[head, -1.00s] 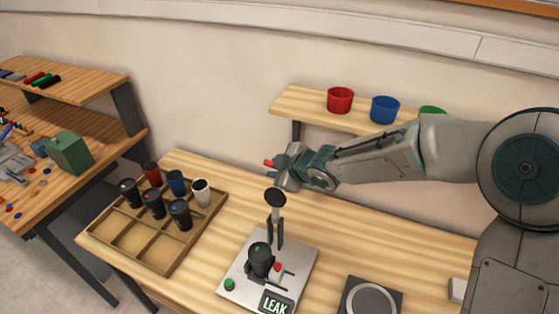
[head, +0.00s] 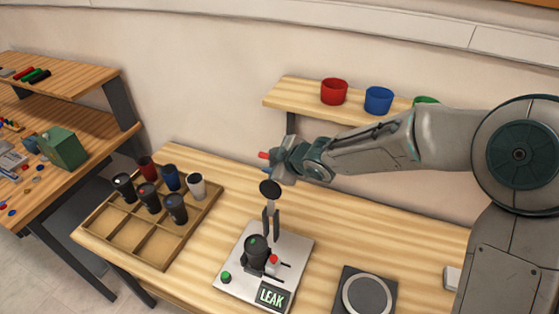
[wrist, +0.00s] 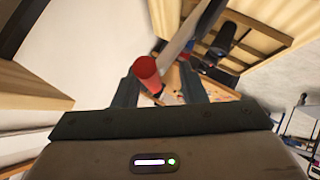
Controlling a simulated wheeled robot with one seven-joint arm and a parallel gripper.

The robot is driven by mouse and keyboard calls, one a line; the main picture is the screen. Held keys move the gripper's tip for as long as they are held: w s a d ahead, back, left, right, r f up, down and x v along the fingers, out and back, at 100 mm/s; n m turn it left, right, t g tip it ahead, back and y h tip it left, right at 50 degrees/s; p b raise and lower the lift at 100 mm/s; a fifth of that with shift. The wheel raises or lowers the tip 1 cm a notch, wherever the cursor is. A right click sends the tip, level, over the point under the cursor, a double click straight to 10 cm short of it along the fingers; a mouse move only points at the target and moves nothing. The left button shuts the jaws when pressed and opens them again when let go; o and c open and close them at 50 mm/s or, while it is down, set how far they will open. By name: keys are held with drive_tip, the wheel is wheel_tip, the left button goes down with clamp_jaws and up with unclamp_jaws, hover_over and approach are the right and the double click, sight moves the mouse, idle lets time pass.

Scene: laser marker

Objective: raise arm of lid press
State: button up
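The lid press (head: 290,248) stands on the table, a pale base plate with a dark upright and a round black pad (head: 270,188) held high. A black cup (head: 256,250) sits on the plate below, apart from the pad. My gripper (head: 277,160) is above and behind the press, with a red handle end (head: 263,155) showing at its left. In the wrist view the red handle (wrist: 147,72) lies between my spread fingers, nearer the left one, with a gap at the right. A pale bar (wrist: 183,35) runs beside it. My gripper hides where the handle joins the press.
A wooden tray (head: 128,238) with several cups is left of the press. A dark round-topped device (head: 367,293) is at its right. A wall shelf (head: 290,95) with red, blue and green cups stands behind my arm. The table's back middle is clear.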

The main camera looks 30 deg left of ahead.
drive_tip(key=v, duration=1.3)
drive_tip(key=shift+d+r, duration=0.25)
idle(0.5)
drive_tip(key=shift+s, duration=0.15)
idle(0.3)
drive_tip(key=w+d+f+m+h+b, duration=0.25)
drive_tip(key=d+f+h, duration=0.3)
drive_tip(key=f, duration=0.35)
drive_tip(key=d+f+m+t+h+b, duration=0.1)
drive_tip(key=d+m+h, duration=0.25)
drive_tip(key=d, duration=0.55)
drive_tip(key=d+f+m+h, duration=0.2)
drive_tip(key=d+m, duration=0.2)
drive_tip(key=d, duration=0.5)
drive_tip(key=s+d+r+m+y+b, duration=0.1)
drive_tip(key=s+d+r+m+b, duration=0.2)
drive_tip(key=s+d+m, duration=0.9)
wheel_tip(320, 180, up, 3)
drive_tip(key=shift+s+d+f+g, duration=0.25)
drive_tip(key=shift+s+d+g, duration=0.15)
drive_tip(key=shift+s, duration=0.45)
